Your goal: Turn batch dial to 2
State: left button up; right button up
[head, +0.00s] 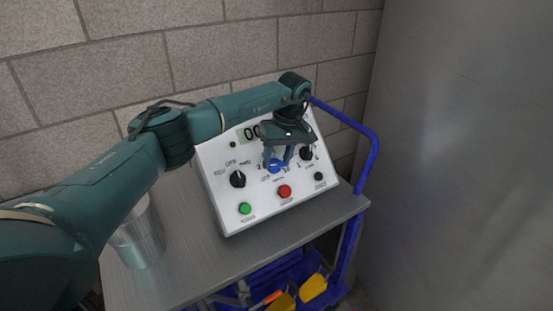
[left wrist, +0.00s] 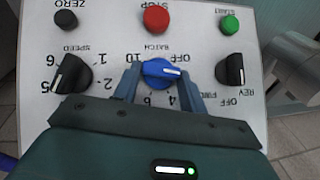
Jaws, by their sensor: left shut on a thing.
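The batch dial (head: 275,168) is a blue knob in the middle of a white control panel (head: 226,215). My left gripper (head: 279,163) comes down over the panel, shut on this knob with one finger on each side. In the left wrist view the panel appears upside down, and the blue dial (left wrist: 160,72) sits between the fingertips of my left gripper (left wrist: 159,74). Its white pointer line faces right, between OFF and 4 and towards the right finger; any mark behind that finger is hidden. My right gripper is in neither view.
Black speed (left wrist: 70,74) and function (left wrist: 231,70) knobs flank the dial. A red stop button (head: 285,191), green start button (head: 245,208) and black zero button (head: 319,176) are close. A clear container (head: 140,240) stands on the cart top (head: 190,260), left of the panel.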

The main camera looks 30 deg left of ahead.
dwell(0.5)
pick_arm(q)
jog(key=o, duration=1)
jog(key=shift+w+d+r+b, duration=0.2)
jog(key=shift+d+r, duration=0.2)
jog(key=shift+r, duration=1.75)
jog(key=shift+w+d+r+b, duration=0.2)
jog(key=shift+d+r, duration=0.25)
jog(key=shift+r, duration=1.7)
jog(key=shift+w+d+r+b, duration=0.2)
jog(key=shift+d+r, duration=0.2)
jog(key=shift+r, duration=1.75)
